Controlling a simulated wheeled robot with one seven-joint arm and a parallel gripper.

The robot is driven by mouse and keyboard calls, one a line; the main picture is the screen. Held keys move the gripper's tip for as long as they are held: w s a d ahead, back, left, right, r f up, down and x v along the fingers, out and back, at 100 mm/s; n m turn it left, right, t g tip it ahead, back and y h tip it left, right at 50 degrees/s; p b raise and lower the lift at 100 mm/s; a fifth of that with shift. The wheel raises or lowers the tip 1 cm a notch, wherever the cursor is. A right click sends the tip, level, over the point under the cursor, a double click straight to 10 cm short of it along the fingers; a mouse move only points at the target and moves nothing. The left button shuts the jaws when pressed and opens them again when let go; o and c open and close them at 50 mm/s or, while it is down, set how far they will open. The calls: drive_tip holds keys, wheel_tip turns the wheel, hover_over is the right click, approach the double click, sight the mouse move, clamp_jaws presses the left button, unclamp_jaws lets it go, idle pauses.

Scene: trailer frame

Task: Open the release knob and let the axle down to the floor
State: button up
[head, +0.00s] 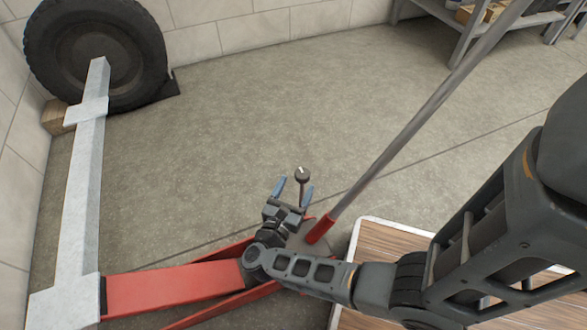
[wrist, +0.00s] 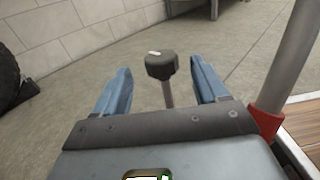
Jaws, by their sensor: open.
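The release knob (head: 302,174) is dark with a white mark on top and stands on a thin stem. In the wrist view the knob (wrist: 162,66) shows between the two blue fingers, with a gap on each side. My gripper (head: 293,189) is open and holds nothing. The pale grey axle (head: 84,200) runs from the wheel down to the lower left. Its near end meets the red arm of the jack (head: 170,287). My arm hides part of the jack, and what lies under the axle's near end is out of view.
The jack's long grey handle (head: 420,118) with a red socket (head: 320,229) slants up right of the knob. A tyre (head: 98,50) stands at the back left by a wooden block (head: 55,118). A wood-topped platform (head: 375,240) lies at lower right. The middle floor is clear.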

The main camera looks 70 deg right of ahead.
sight(305, 169)
drive_tip(key=d, duration=0.7)
drive_tip(key=shift+s+d+b, duration=0.25)
drive_tip(key=shift+d+b, duration=0.05)
drive_tip(key=c, duration=1)
